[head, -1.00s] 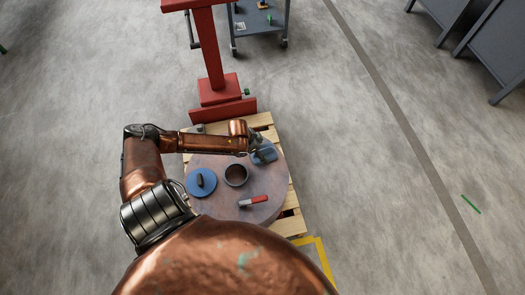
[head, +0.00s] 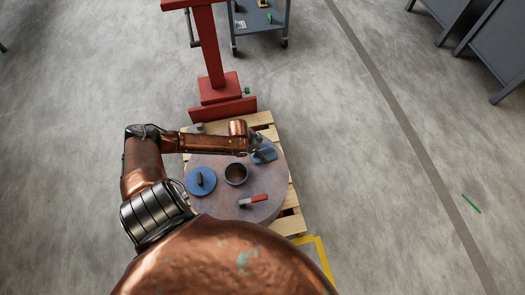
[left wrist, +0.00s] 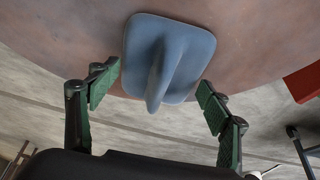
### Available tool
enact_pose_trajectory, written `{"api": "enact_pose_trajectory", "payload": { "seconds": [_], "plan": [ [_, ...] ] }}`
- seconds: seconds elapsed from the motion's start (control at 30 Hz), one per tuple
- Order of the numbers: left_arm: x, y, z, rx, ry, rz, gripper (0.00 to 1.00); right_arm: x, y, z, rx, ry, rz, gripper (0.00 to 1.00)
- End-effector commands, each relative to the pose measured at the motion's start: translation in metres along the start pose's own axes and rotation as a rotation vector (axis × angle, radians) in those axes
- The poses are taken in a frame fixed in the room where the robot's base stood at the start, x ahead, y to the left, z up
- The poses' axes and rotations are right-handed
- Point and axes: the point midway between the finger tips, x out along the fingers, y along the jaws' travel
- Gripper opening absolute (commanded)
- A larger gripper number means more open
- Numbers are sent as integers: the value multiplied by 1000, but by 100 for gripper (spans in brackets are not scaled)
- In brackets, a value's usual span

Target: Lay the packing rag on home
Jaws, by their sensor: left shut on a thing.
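The packing rag (head: 264,156) is a blue-grey piece with a raised ridge, at the far right edge of the round reel top. In the left wrist view the rag (left wrist: 188,50) lies against the brownish reel face, its ridge pointing between my fingers. My right gripper is not in view. I cannot tell which spot is home.
The reel top (head: 215,207) rests on a wooden pallet (head: 289,225). On it are a blue disc (head: 207,184) with a dark handle, a dark open ring (head: 236,174) and a red-handled tool (head: 256,199). A red stand (head: 219,88) and grey cart (head: 258,22) are behind.

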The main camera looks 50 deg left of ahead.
Motion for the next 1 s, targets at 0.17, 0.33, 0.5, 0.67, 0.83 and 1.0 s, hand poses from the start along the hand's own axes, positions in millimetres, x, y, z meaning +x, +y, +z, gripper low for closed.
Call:
{"api": "enact_pose_trajectory", "payload": {
  "seconds": [0.17, 0.33, 0.5, 0.67, 0.83, 1.0],
  "plan": [
    [0, 0, 0, 0, 1, 0, 45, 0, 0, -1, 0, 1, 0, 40],
    [0, 0, 0, 0, 0, 0, 45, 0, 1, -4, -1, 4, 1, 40],
    [2, 0, 0, 0, 0, 0, 45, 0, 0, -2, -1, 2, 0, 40],
    [4, 0, 1, 0, 1, 0, 45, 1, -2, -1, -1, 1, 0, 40],
    [3, 0, 1, 0, 1, 0, 45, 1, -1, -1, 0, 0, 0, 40],
    [3, 0, 1, 0, 0, 0, 83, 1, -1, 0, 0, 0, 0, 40]
  ]
}}
